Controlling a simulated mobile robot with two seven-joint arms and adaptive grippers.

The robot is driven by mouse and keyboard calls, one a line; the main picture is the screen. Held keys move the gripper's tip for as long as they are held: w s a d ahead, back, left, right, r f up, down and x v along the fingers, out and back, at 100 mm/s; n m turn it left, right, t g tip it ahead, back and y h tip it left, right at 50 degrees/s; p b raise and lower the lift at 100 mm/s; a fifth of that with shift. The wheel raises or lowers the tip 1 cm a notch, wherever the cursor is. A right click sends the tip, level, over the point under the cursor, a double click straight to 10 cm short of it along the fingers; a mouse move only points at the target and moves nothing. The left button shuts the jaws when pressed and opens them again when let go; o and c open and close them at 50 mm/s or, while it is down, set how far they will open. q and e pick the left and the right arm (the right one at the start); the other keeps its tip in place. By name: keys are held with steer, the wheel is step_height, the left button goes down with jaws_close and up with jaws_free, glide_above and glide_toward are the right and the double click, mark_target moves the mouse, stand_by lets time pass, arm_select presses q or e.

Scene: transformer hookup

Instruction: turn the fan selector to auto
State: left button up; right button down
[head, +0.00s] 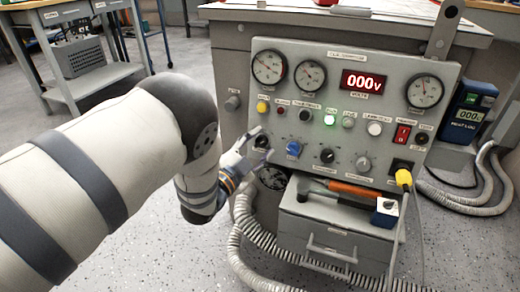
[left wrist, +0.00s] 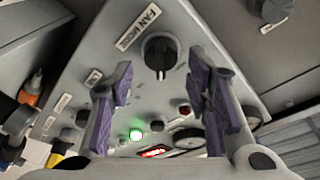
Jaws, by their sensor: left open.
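The fan selector is a black round knob (left wrist: 160,55) under a "FAN MODE" label (left wrist: 138,27) in the left wrist view. A pale mark shows on the knob's lower side there; I cannot read its positions. In the head view the knob (head: 262,141) sits low at the left side of the grey control panel (head: 340,105). My left gripper (head: 255,157) is just in front of it. In the left wrist view the two purple-padded fingers (left wrist: 165,78) are apart, with the knob between and beyond their tips. No contact is visible. My right gripper is out of view.
The panel carries gauges, a red "000" display (head: 362,81), a blue knob (head: 293,149) and other controls. A hammer (head: 350,189) lies on a ledge below. Ribbed hoses (head: 245,235) run along the floor. A meter (head: 465,115) hangs at right; a workbench (head: 80,75) stands at left.

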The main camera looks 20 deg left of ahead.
arm_select(q)
steer(key=shift+w, duration=0.2)
jaws_close()
steer(key=shift+r+n, duration=0.1)
steer(key=shift+n, duration=0.2)
steer(key=n+y+p, duration=0.1)
steer(key=n+p, duration=0.1)
steer(key=n, duration=0.2)
steer(key=shift+a+r+t, duration=0.1)
steer(key=shift+t, duration=0.3)
steer(key=n+y, duration=0.1)
steer(key=n, duration=0.1)
steer(key=n+p, duration=0.1)
steer(key=n, duration=0.2)
steer(key=shift+n+y, duration=0.3)
steer(key=shift+y, duration=0.1)
steer(key=shift+n, duration=0.3)
jaws_free()
